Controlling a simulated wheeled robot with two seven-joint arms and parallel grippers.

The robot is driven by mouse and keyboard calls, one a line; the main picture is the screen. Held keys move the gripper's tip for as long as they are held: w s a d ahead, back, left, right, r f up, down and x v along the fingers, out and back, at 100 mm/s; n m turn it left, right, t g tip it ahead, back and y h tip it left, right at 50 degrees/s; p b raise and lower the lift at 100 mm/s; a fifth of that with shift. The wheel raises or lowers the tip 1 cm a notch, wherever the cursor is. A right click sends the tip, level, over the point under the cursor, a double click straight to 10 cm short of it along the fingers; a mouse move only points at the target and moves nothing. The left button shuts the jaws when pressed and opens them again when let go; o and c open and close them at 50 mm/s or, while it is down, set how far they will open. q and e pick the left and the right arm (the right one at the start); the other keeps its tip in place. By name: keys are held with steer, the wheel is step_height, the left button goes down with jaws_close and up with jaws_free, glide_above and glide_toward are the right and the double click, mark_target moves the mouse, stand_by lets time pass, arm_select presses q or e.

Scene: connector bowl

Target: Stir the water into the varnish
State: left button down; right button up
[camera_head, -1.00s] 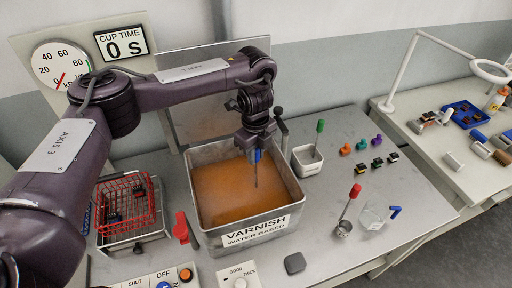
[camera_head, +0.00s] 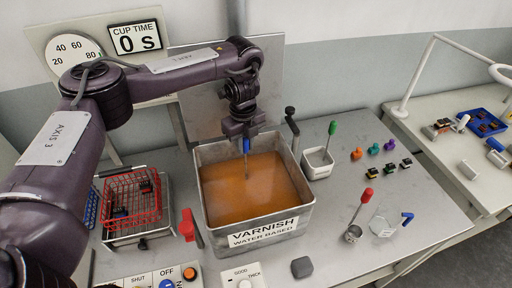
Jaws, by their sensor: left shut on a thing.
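The varnish tank (camera_head: 258,228) is a metal box labelled "VARNISH WATER BASED", filled with orange-brown varnish (camera_head: 245,195). My left gripper (camera_head: 245,136) is above the tank, shut on a blue-handled stirrer (camera_head: 246,148). The stirrer's thin shaft points down and its lower end is in or at the varnish. A clear jug (camera_head: 382,227) with a blue handle stands on the table right of the tank; I cannot tell whether it holds water. My right gripper is not in view.
A red wire basket (camera_head: 132,198) stands on a rack left of the tank. A control panel with switches lies in front.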

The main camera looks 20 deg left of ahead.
arm_select(q)
steer(key=s+d, duration=0.2)
steer(key=s, duration=0.7)
steer(key=w+d+p, duration=0.1)
steer(key=w+d, duration=0.3)
steer(key=w, duration=0.4)
steer(key=shift+d+p, duration=0.3)
steer(key=shift+d, duration=0.1)
